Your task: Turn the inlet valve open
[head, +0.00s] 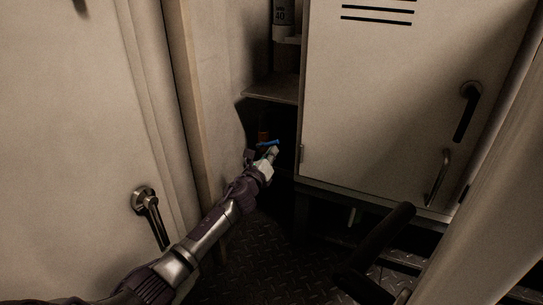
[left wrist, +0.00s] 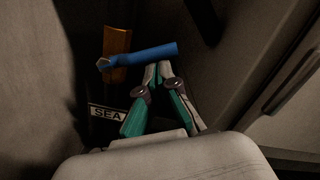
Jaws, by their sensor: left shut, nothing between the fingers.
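The inlet valve has a blue lever handle (left wrist: 145,55) with a hex nut at its left end, in front of an orange-brown upright part (left wrist: 117,42). In the left wrist view the lever lies nearly level, rising slightly to the right. A label reading "SEA" (left wrist: 107,113) is on the dark pipe below. My left gripper (left wrist: 158,70) is shut and empty, its fingertips right at the underside of the lever; I cannot tell if they touch. In the head view the lever (head: 269,143) shows small above my left gripper (head: 272,152), in a dark recess. My right gripper is not in view.
A pale cabinet door (head: 390,90) with a black handle stands right of the recess. A shelf (head: 275,90) with a grey cylinder (head: 284,14) is above it. A door with a metal lever (head: 150,215) is at the left. Dark tread-plate floor (head: 300,260) lies below.

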